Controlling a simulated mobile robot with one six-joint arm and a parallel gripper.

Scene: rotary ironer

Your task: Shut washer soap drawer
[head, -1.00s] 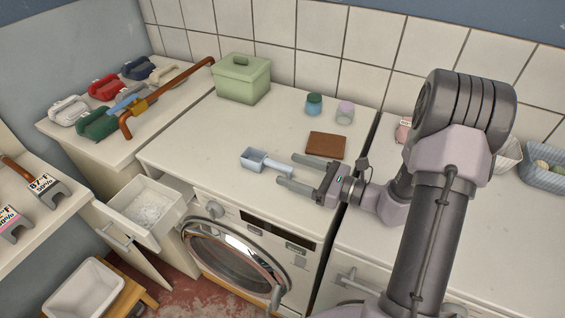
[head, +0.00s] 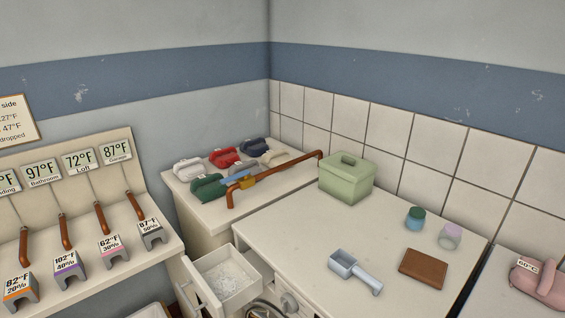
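The washer's soap drawer (head: 206,294) is pulled open at the front left of the washer (head: 310,245), with white powder (head: 230,284) inside it. The drawer's front panel and handle face the lower left. Only the washer's top and a sliver of its front edge show, and the round door is mostly cut off at the bottom. A pale blue scoop (head: 355,270) lies on the washer top. My gripper is outside the present head view.
A green lidded box (head: 346,178), two small jars (head: 415,218) and a brown wallet-like block (head: 423,268) stand on the washer top. Several coloured irons (head: 207,187) sit on the counter behind left. A shelf with gauges (head: 98,250) stands at left.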

